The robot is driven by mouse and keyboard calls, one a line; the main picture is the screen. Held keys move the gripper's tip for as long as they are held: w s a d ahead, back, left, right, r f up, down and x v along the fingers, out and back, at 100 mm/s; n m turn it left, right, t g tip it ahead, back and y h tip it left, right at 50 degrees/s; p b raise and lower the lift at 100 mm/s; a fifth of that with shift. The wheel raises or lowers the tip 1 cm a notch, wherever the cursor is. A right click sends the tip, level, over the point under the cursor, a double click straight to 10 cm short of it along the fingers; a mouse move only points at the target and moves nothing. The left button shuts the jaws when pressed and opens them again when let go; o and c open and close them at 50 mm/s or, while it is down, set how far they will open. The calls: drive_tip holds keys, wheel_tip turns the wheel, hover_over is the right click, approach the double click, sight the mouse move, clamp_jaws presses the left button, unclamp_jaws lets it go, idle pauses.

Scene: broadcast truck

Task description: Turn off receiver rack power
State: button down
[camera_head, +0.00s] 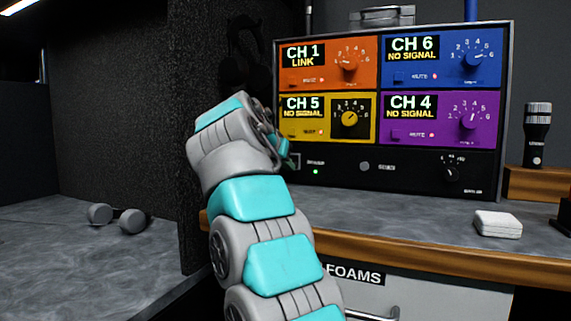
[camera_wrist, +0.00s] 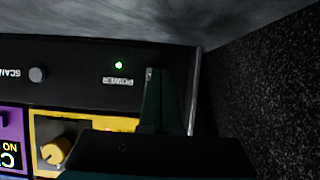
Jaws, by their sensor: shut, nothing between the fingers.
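The receiver rack (camera_head: 340,185) is a black unit on the counter with four coloured channel panels. Its lower black strip holds a lit green light (camera_head: 316,172) beside a small label; the wrist view shows the green light (camera_wrist: 118,65) and the label POWER (camera_wrist: 117,80) upside down. My gripper (camera_head: 286,157) is shut and empty at the strip's left end. In the wrist view its fingertips (camera_wrist: 155,73) are close to the strip beside the POWER label. Part of a square outline (camera_head: 295,160) shows beside the fingers; any power switch there is mostly hidden. I cannot tell whether the fingers touch it.
A scan knob (camera_head: 364,166) and a dial (camera_head: 451,173) sit further right on the strip. A dark partition (camera_head: 195,120) stands close left of the rack. A dumbbell-shaped object (camera_head: 118,217) lies far left.

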drive_tip(key=shift+w+d+f+b, duration=0.15)
drive_tip(key=shift+f+b, duration=0.35)
drive_tip(key=shift+b, duration=0.65)
drive_tip(key=shift+r+t, duration=0.25)
drive_tip(key=shift+t, duration=0.05)
drive_tip(key=shift+r, duration=0.1)
drive_tip(key=shift+r+p, duration=0.8)
drive_tip(key=shift+p, duration=0.1)
